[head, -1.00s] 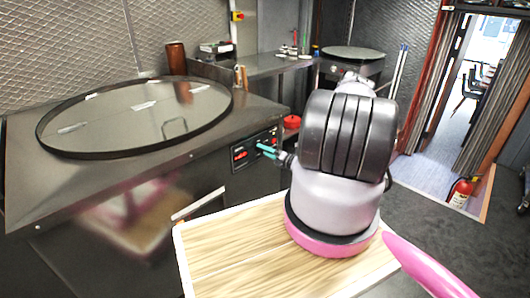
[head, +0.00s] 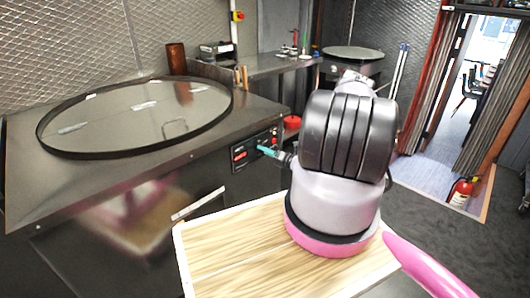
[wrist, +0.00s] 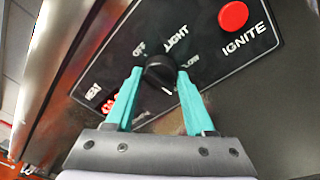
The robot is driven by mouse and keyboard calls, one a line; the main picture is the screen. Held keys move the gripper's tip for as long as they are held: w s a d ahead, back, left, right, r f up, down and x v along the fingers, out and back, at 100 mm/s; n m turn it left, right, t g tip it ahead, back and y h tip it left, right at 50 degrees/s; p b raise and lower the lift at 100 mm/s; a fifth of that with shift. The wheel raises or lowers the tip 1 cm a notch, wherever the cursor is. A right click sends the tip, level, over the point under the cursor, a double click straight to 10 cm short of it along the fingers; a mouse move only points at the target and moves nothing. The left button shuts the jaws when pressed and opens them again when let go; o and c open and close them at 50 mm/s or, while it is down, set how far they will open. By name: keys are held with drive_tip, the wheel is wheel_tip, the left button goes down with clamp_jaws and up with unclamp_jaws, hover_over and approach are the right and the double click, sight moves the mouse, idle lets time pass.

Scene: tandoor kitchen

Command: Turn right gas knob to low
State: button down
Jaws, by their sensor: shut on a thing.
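A round black knob (wrist: 157,66) sits on the black control panel (wrist: 225,75), among white labels reading OFF, LIGHT and, partly covered, LOW. A short white mark shows at the knob's lower edge, between the fingers. My gripper (wrist: 160,74) has its teal fingers on either side of the knob, shut on it. In the head view my gripper (head: 267,150) reaches the panel on the front of the steel counter, and the knob is too small to make out there.
A red lit display (wrist: 110,103) is partly hidden by the left finger. The steel counter (head: 60,185) carries a large round lid (head: 130,115). Open floor (head: 430,225) lies to the right.

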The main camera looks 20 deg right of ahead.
drive_tip(key=n+h, duration=0.1)
drive_tip(key=n, duration=0.8)
drive_tip(key=shift+n, duration=0.3)
drive_tip(key=shift+g, duration=0.3)
drive_tip(key=shift+c, duration=1.4)
unclamp_jaws()
drive_tip(key=shift+r, duration=0.1)
drive_tip(key=v, duration=1.1)
drive_tip(key=shift+a, duration=0.1)
